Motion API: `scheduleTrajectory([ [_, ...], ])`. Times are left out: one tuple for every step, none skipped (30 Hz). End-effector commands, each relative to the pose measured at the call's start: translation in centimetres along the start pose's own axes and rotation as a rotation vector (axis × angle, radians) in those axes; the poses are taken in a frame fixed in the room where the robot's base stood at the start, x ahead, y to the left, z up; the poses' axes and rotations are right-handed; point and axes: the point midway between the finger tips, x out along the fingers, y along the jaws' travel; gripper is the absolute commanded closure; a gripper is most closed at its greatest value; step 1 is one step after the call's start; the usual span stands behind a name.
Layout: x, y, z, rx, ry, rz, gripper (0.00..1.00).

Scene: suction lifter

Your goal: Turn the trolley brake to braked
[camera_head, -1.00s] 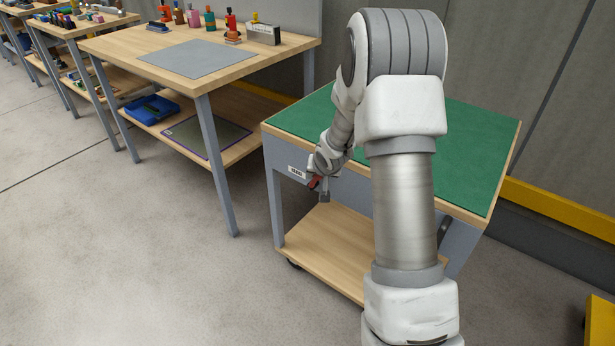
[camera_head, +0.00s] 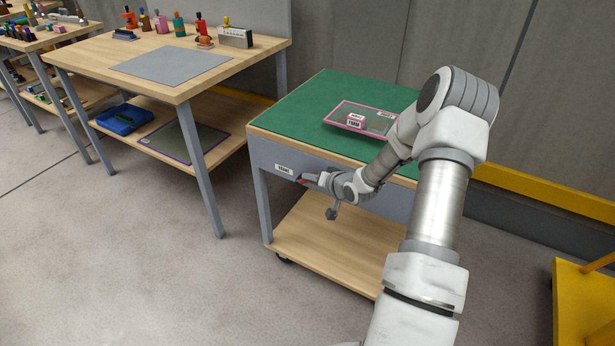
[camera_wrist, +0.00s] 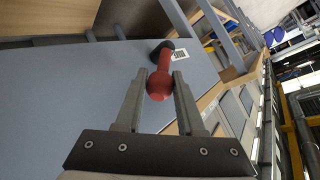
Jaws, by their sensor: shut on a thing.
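The trolley (camera_head: 320,85) has a green top and a grey front panel. Its brake lever (camera_head: 307,180) is a red handle on that panel beside a small white label (camera_head: 284,169), whose text is too small to read. In the wrist view the lever (camera_wrist: 158,88) runs from a dark pivot to a round red knob. My gripper (camera_wrist: 159,82) is shut on the knob, one finger on each side. In the head view my gripper (camera_head: 312,178) is at the panel, and my wrist hides part of the lever.
A pink-edged tray (camera_head: 345,113) with a small pink and white box (camera_head: 356,121) lies on the trolley top. The trolley has a wooden lower shelf (camera_head: 320,245). A workbench (camera_head: 100,60) stands to the left. A yellow frame (camera_head: 585,300) is at lower right. The floor between is clear.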

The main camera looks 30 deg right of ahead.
Motion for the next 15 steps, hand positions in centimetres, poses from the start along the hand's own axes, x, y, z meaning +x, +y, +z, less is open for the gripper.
scheduleTrajectory([
  [0.1,0.6,0.5,0.021,0.019,-0.027,1.00],
  [0.1,0.8,0.6,0.031,0.033,-0.045,1.00],
  [0.2,1.0,0.8,0.045,0.052,-0.070,1.00],
  [0.2,1.2,1.0,0.056,0.067,-0.089,1.00],
  [0.2,1.4,1.1,0.065,0.081,-0.110,1.00],
  [0.3,1.6,1.3,0.079,0.101,-0.136,1.00],
  [0.3,1.7,1.4,0.089,0.115,-0.155,1.00],
  [0.4,1.9,1.5,0.100,0.128,-0.172,1.00],
  [0.4,2.0,1.7,0.110,0.145,-0.196,1.00],
  [0.5,2.1,1.8,0.119,0.158,-0.212,1.00],
  [0.5,2.2,1.9,0.128,0.170,-0.229,1.00],
  [0.5,2.3,2.0,0.139,0.184,-0.249,1.00],
  [0.6,2.4,2.1,0.145,0.195,-0.263,1.00],
  [0.6,2.5,2.2,0.152,0.204,-0.276,1.00],
  [0.6,2.6,2.3,0.161,0.217,-0.292,1.00],
])
